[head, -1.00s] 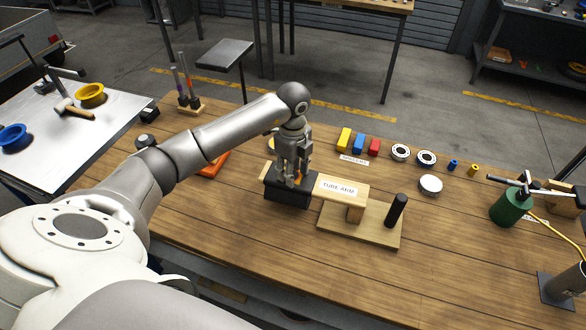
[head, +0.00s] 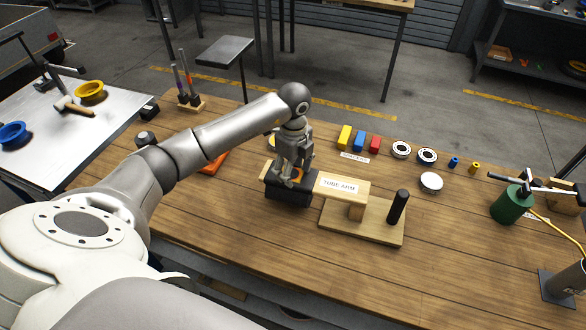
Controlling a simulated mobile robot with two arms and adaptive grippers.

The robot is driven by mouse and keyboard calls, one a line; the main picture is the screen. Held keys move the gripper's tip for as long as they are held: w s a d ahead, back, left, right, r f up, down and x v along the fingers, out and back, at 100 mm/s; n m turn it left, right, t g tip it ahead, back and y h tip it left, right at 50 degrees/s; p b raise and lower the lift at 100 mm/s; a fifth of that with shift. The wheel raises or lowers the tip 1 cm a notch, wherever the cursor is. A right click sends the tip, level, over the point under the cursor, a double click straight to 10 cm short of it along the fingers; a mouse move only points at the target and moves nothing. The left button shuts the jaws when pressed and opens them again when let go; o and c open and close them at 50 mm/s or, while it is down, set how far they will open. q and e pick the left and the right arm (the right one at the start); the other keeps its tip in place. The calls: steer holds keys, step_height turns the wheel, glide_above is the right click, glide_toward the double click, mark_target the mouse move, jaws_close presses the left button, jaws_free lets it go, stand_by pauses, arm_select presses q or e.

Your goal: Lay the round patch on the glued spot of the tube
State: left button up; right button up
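The black tube (head: 287,195) is wrapped around the left end of the wooden tube arm (head: 343,187). My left gripper (head: 291,181) points down right over the top of the tube. A small orange patch of colour (head: 297,175) shows at its fingertips, on or just above the tube's top. The fingers look slightly apart, but they are small and partly hide that spot, so I cannot tell whether they hold anything. I cannot make out the round patch or the glue apart from this orange colour. My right gripper is not in view.
Yellow, blue and red blocks (head: 359,142), several round tins (head: 431,181) and small caps stand behind the tube arm. A black post (head: 398,207) rises from its base. A green pump (head: 510,206) stands at right. The front of the bench is clear.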

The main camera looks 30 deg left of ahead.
mark_target(293, 174)
arm_select(q)
steer(key=shift+r+p, duration=0.3)
steer(key=shift+r, duration=0.2)
steer(key=shift+w+r+b, duration=0.15)
steer(key=shift+r+b, duration=0.2)
step_height(293, 174, up, 12)
steer(key=b, duration=0.3)
steer(key=shift+f, duration=0.25)
steer(key=shift+a, duration=0.1)
